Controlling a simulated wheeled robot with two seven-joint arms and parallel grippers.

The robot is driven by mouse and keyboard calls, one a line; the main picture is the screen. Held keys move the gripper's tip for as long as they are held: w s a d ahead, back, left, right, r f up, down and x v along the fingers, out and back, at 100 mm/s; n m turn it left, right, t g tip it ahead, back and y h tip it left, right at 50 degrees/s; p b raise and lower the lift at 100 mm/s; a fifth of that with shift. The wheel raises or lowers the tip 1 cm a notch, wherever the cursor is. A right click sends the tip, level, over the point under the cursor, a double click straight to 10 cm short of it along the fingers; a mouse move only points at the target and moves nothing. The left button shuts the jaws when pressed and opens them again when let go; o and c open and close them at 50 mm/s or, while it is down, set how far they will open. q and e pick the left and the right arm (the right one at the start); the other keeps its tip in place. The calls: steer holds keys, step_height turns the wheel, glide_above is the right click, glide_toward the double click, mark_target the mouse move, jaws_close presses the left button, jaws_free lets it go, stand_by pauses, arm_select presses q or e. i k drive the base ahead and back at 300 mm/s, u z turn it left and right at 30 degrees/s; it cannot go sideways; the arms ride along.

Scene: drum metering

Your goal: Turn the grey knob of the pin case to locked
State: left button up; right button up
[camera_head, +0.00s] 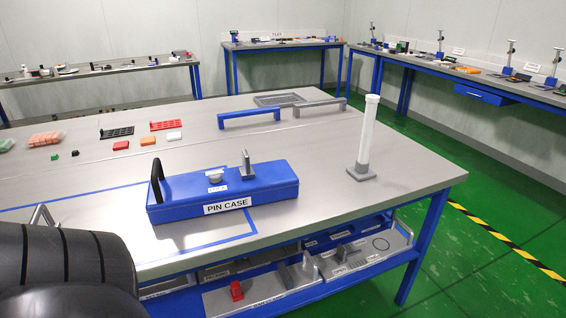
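The blue pin case (180,211) lies on the near part of the grey table, with a "PIN CASE" label on its front. A small round grey knob (215,174) sits on its lid, above a small white label that is too small to read. An upright grey piece (247,168) stands on the lid to the right of the knob. A black handle (156,182) rises at the case's left end. I cannot tell the knob's setting.
A white tube (367,138) stands upright at the table's right. Blue (249,115) and grey (311,106) bars lie behind the case. Small coloured blocks and racks are at the back left. A shelf (265,290) with trays is below. A grey part (42,214) shows beside my arm.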

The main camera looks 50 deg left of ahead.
mark_target(215, 177)
steer(key=z, duration=0.05)
steer(key=i, duration=0.8)
steer(key=u, duration=3.05)
